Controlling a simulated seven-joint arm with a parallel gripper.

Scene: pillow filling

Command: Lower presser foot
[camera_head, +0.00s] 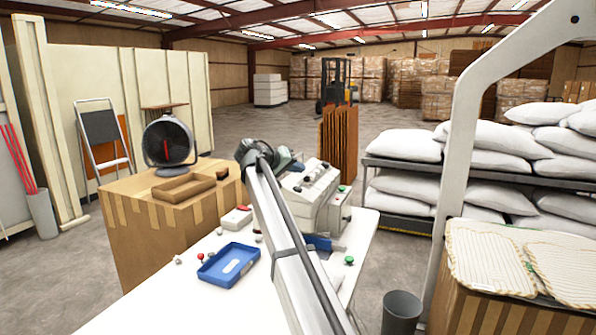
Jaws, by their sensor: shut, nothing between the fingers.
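The sewing machine (325,200), a pale grey body with dark knobs and a green button, stands on the white table (165,300). My own arm crosses in front of its left side, from the bottom of the picture up to dark joints. I cannot make out the presser foot or its lever; that part of the machine is hidden behind my arm. A blue piece (319,243) shows low at the machine, right of my arm. My gripper's fingers are not visible, so I cannot see where they are relative to the machine.
A blue tray (228,264) and small red and green knobs lie on the table. A cardboard box (150,235) with a fan (168,142) stands behind left. Pillows (490,150) fill a rack at right, behind a pale post (460,160). A dark bin (401,312) stands at front right.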

